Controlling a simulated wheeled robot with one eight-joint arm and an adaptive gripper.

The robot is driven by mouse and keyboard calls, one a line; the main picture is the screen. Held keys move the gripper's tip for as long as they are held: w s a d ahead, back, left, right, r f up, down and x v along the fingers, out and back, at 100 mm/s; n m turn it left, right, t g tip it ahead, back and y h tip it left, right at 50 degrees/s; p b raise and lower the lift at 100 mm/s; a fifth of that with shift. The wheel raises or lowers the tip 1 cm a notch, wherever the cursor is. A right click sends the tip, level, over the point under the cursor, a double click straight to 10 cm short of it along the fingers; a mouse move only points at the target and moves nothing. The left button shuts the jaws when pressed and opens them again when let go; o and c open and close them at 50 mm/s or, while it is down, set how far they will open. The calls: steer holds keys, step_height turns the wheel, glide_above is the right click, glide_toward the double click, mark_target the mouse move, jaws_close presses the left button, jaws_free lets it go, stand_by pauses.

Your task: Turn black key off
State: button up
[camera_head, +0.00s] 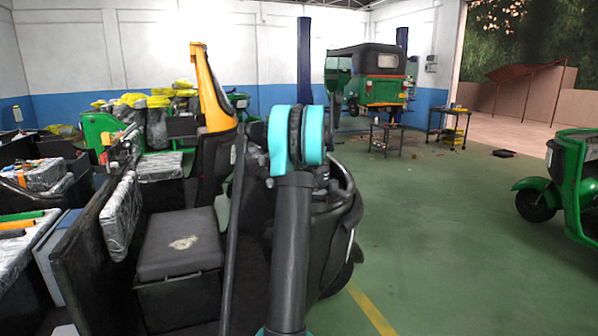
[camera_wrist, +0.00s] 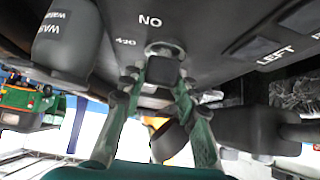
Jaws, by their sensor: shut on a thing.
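In the wrist view, the black key (camera_wrist: 163,70) sits in a round pale-rimmed lock (camera_wrist: 165,48) on a dark panel (camera_wrist: 205,25). The white letters "NO" stand just above the lock, with smaller marks to its left. The two green fingers of my gripper (camera_wrist: 158,78) come up from below on either side of the key and are shut on its head. In the head view, my arm covers the panel, so the key and my gripper are hidden there.
A dark cylindrical grip (camera_wrist: 66,40) is at the wrist view's upper left. A dark lever part (camera_wrist: 255,130) is close on the right, near "LEFT" lettering. In the head view, the open-sided vehicle's black seat (camera_head: 180,245) is left of my arm; green floor (camera_head: 440,220) is clear right.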

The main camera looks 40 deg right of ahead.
steer(key=o, duration=1.2)
steer(key=v, duration=1.2)
steer(key=shift+s, duration=0.1)
